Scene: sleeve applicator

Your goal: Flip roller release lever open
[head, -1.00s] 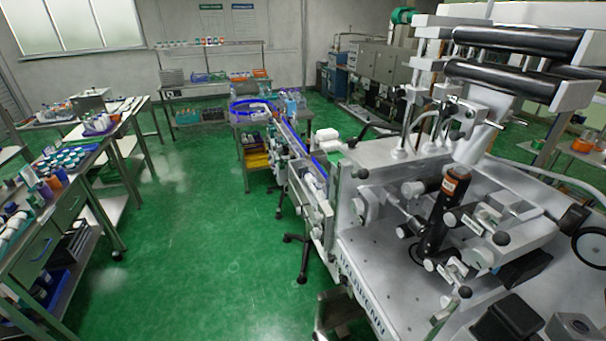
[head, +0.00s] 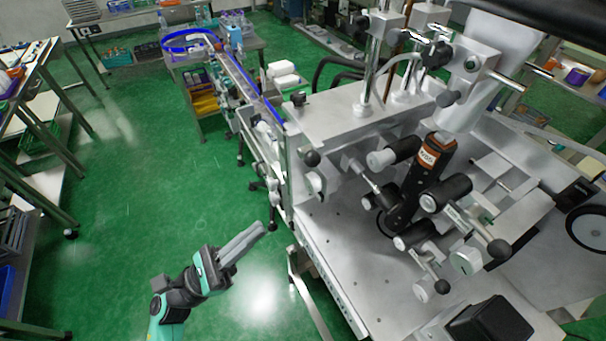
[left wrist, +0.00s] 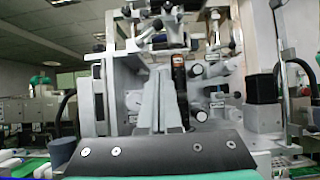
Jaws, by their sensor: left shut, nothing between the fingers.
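The sleeve applicator (head: 335,240) is a white and grey machine on the right in the head view. On its plate stands a dark roller unit (head: 425,180) with an orange label, with black rollers and knobs around it. I cannot tell which part is the roller release lever. My left gripper (head: 262,228) is shut and empty, to the left of the machine's front edge and apart from it. In the left wrist view my fingers (left wrist: 160,75) point at the machine, with the orange-labelled unit (left wrist: 180,85) just right of them. My right gripper is not in view.
A conveyor with a blue edge (head: 240,72) runs away behind the machine. A black block (head: 490,322) sits at the plate's front right. Workbenches (head: 20,125) stand at the left. The green floor between is clear.

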